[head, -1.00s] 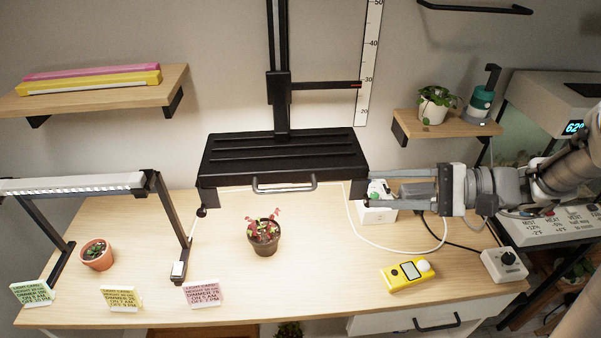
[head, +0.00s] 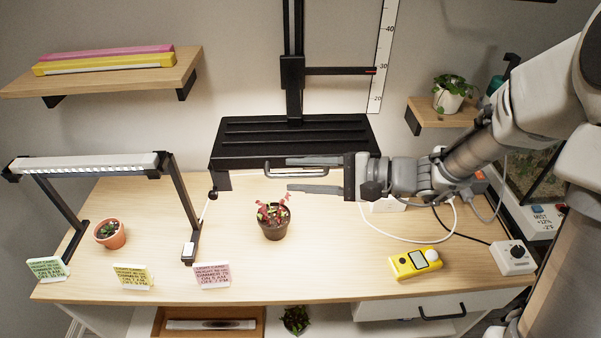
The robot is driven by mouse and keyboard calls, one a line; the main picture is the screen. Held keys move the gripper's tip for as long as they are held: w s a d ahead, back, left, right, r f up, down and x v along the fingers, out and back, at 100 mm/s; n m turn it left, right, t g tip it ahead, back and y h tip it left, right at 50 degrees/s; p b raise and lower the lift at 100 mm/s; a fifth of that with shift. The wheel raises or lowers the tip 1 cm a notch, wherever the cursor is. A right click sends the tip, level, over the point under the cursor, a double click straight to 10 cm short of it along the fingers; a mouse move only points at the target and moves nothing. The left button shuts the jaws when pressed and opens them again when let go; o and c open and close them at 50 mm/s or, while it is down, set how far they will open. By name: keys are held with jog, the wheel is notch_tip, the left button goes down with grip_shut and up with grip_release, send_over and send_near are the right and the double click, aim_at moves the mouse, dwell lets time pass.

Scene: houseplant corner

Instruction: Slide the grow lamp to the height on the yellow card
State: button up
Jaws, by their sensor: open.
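The black grow lamp (head: 235,142) hangs on a vertical rail (head: 293,40) at the back of the desk, with a bar handle (head: 270,173) along its front edge. Its pointer arm (head: 335,71) reaches a white height scale (head: 385,60) near the 30 mark. The yellow card (head: 132,277) stands at the desk's front left; its text is too small to read surely. My gripper (head: 313,175) points left, its fingers apart and empty. They overlap the handle's right end in the picture; I cannot tell whether they touch it.
A potted red plant (head: 272,221) stands below the lamp. A yellow meter (head: 415,263), a dial box (head: 513,256) and loose cables lie at right. A smaller white lamp (head: 90,163), a green card (head: 46,269) and a pink card (head: 212,275) are at left.

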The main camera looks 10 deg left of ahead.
jog(key=shift+a, duration=0.2)
jog(key=shift+c, duration=0.3)
grip_shut()
dwell(1.0)
jog(key=shift+r, duration=0.1)
